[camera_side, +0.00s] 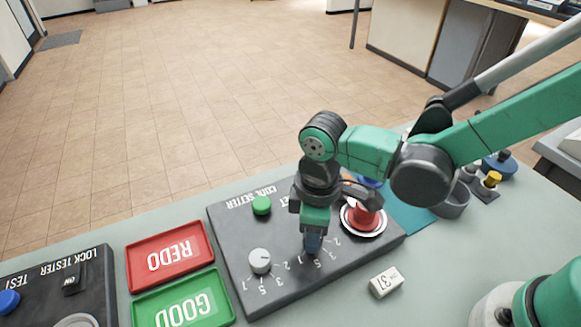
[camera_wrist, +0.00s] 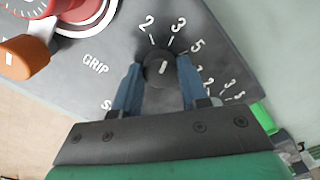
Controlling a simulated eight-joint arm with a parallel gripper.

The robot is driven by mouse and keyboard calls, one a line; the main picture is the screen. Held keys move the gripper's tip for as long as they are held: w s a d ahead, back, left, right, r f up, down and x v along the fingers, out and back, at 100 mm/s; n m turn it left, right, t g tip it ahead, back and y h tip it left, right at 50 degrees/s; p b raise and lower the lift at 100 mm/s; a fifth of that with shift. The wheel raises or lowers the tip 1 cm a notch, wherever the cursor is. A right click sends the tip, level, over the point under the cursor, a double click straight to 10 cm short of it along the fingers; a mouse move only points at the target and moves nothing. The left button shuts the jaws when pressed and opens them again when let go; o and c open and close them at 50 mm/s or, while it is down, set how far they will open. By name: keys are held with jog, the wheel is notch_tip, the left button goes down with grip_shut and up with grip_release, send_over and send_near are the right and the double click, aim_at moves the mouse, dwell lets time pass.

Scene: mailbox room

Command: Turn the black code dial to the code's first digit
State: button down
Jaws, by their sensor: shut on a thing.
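The black code dial (camera_wrist: 160,66) sits between my fingers in the wrist view. Its white pointer mark is nearly upright and leans slightly toward the 3. The numbers 2, 3, 5 and more run around it. My gripper (camera_wrist: 158,88) is shut on the dial, one blue finger on each side. In the side view, my gripper (camera_side: 313,243) points down at the code setter box (camera_side: 290,278) and hides the dial. A small white tag (camera_side: 386,282) lies in front of the box; its marking looks like 37, but it is small.
The box also carries a grey-white dial (camera_side: 260,261), a green button (camera_side: 262,205) and a red knob (camera_side: 364,215) close beside my gripper. A red REDO tray (camera_side: 169,232) and a green GOOD tray (camera_side: 157,290) stand left. The lock tester (camera_side: 98,262) is farther left.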

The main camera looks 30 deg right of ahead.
jog(key=shift+m, duration=0.4)
jog(key=shift+c, duration=2.3)
grip_release()
jog(key=shift+r, duration=2.8)
jog(key=d+r+m+t, duration=0.2)
jog(key=d+m, duration=0.3)
jog(key=d, duration=0.3)
jog(key=d+r+m+t, duration=0.3)
jog(key=d+m+t, duration=0.2)
jog(key=d, duration=0.4)
jog(key=shift+s, duration=0.15)
